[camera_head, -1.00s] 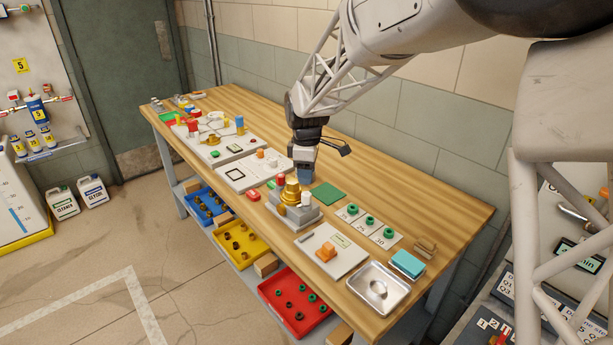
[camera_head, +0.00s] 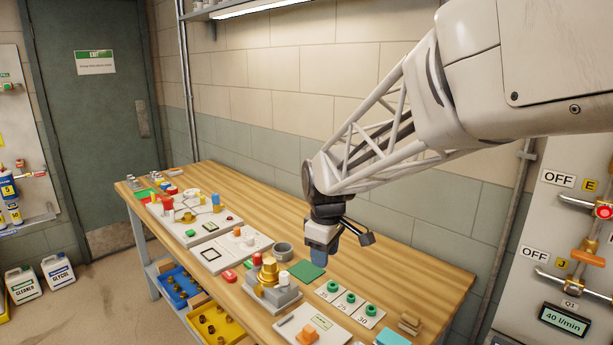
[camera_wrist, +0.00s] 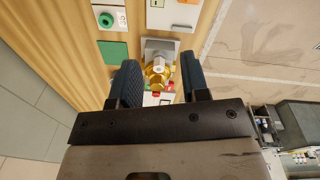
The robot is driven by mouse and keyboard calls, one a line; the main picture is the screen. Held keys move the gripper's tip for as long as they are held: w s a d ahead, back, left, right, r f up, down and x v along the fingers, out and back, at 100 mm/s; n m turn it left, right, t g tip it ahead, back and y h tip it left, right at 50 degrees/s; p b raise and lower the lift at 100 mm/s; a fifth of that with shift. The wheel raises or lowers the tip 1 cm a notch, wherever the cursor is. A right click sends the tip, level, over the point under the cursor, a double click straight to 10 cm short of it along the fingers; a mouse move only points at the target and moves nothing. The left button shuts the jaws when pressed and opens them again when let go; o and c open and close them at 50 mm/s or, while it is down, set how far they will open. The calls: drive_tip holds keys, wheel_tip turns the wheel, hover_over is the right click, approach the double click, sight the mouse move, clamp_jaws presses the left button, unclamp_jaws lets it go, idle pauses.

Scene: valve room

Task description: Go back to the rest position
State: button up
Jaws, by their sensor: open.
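My gripper (camera_head: 322,254) hangs over the back part of the wooden workbench (camera_head: 385,265), just behind the grey block with the brass fitting (camera_head: 268,272). In the wrist view my gripper (camera_wrist: 158,78) is open, with its two dark fingers apart and nothing between them touching. The brass fitting (camera_wrist: 158,75) shows beyond the fingertips, below them on the bench. A green square mat (camera_head: 308,270) lies to the right of the fitting; it also shows in the wrist view (camera_wrist: 113,52).
Numbered plates with green rings (camera_head: 348,298) lie right of the mat. A grey cup-like ring (camera_head: 282,250) stands behind the fitting. Boards with small coloured parts fill the bench's left. A panel with valves (camera_head: 570,260) stands at the right. Space above the bench is clear.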

drive_tip(key=s+d+m, duration=0.4)
drive_tip(key=s, duration=0.5)
drive_tip(key=s+d+m+t, duration=0.1)
drive_tip(key=s+d+m, duration=0.3)
drive_tip(key=s, duration=0.6)
drive_tip(key=s+d+m, duration=0.4)
drive_tip(key=s+d, duration=0.2)
drive_tip(key=s, duration=0.3)
drive_tip(key=shift+s+d+r+t, duration=0.25)
drive_tip(key=shift+s+r+t, duration=0.15)
